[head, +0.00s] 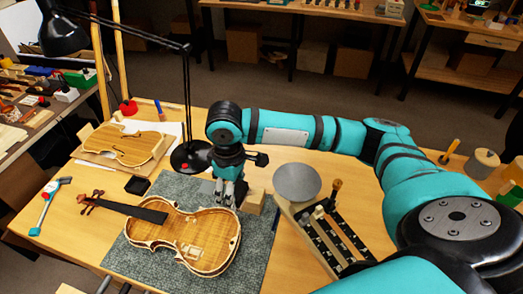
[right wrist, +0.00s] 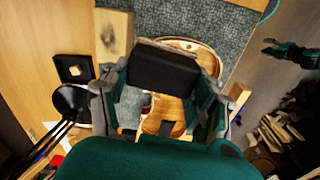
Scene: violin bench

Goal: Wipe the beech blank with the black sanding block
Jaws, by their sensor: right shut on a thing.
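The beech blank (head: 254,202) is a pale wooden block at the mat's right side. It also shows at the upper left in the right wrist view (right wrist: 114,35). My right gripper (head: 230,192) points down just left of the blank, beside the violin's wide end. In the right wrist view it is shut on the black sanding block (right wrist: 165,68). The sanding block appears apart from the blank; its height above the mat is unclear. A dark claw, seemingly my left gripper (right wrist: 290,50), shows at the right of the wrist view, too small to read.
A violin (head: 190,240) lies on the grey mat (head: 258,240), close to the right gripper. A black lamp (head: 190,157) stands behind. A grey disc (head: 297,182) and a tool rack (head: 335,235) are to the right. An unfinished violin body (head: 125,147) lies back left.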

